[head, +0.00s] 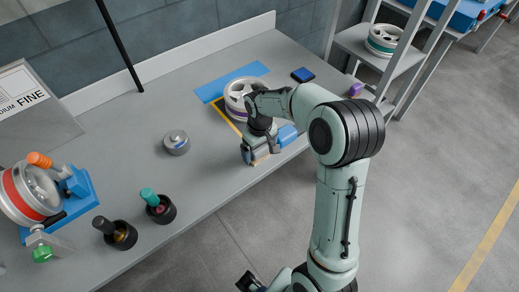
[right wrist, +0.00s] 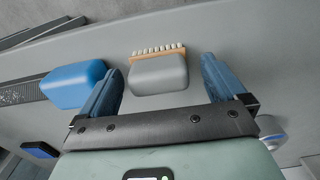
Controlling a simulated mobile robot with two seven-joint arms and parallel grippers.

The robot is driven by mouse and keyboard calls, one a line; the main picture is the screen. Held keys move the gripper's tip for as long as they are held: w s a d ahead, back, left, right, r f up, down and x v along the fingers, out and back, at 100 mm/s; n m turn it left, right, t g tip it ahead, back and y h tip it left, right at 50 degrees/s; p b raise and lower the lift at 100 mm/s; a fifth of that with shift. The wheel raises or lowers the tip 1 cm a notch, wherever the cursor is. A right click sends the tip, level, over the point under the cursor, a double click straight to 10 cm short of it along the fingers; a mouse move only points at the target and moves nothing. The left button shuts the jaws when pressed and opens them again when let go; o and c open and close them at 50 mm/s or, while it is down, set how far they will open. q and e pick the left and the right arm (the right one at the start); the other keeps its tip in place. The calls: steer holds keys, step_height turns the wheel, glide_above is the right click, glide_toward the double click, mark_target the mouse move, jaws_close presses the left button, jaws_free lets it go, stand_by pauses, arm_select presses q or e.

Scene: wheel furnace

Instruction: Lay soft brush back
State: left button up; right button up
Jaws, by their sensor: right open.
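A grey block-shaped brush (right wrist: 159,75) with a wooden strip and a row of pale bristles lies on the grey workbench (head: 205,190). It looks like the soft brush. My right gripper (head: 258,158) is open just above the bench near its front edge. In the right wrist view the brush shows between and beyond the two blue fingers (right wrist: 165,85), with a gap on both sides. In the head view the gripper and wrist largely hide it. A dark part of mine at the bottom edge of the head view may be my left gripper; it is cut off.
A blue block (head: 287,135) lies just right of the gripper. A white spoked wheel (head: 238,95) stands behind it on the bench. A round grey object (head: 176,142) and two dark cups (head: 161,208) (head: 121,236) with handles stand left. A wheel fixture (head: 80,190) is farther left.

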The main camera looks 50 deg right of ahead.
mark_target(260, 149)
step_height(260, 149, up, 11)
steer(key=p, duration=0.1)
steer(key=shift+r, duration=0.15)
stand_by(0.6)
